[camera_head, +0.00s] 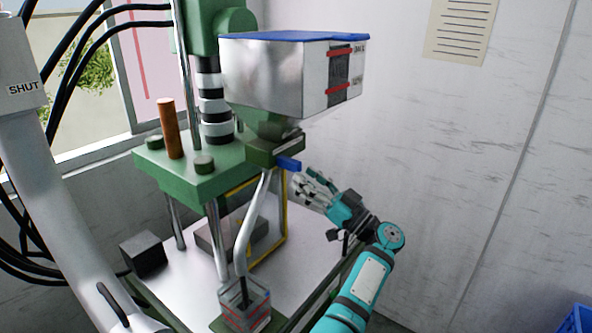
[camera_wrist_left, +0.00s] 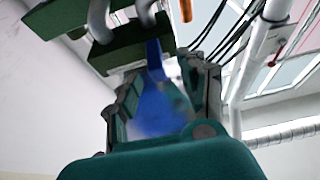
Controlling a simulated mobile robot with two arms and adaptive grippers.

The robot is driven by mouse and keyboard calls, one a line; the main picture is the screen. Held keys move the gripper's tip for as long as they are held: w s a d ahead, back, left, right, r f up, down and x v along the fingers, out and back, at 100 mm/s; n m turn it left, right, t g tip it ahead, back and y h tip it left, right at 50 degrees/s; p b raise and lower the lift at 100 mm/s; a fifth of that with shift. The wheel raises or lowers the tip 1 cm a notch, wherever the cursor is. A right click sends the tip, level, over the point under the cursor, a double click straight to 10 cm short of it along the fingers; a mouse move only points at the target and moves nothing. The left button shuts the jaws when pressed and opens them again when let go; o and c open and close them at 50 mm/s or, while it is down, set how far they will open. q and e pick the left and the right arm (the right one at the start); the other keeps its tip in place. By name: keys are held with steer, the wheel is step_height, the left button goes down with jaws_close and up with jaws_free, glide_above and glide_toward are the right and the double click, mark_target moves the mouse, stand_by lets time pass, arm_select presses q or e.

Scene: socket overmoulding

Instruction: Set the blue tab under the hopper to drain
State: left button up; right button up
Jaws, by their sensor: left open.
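The hopper (camera_head: 280,75) is a grey metal box with a blue top edge, mounted on the green machine. Under it sits a green block (camera_head: 272,150) with the short blue tab (camera_head: 289,164) sticking out to the right. My left gripper (camera_head: 308,186) is open, just below and to the right of the tab. In the left wrist view the blue tab (camera_wrist_left: 155,60) shows in line with the gap between the two fingers of the gripper (camera_wrist_left: 165,85); contact cannot be told. My right gripper is not in view.
A pale pipe (camera_head: 251,225) runs down from the block to a clear, red-striped container (camera_head: 245,304) on the machine's table. A yellow frame (camera_head: 284,225) stands behind. A brown rod (camera_head: 168,128) rises from the green plate.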

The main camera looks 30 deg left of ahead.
arm_select(q)
steer(key=shift+v, duration=0.9)
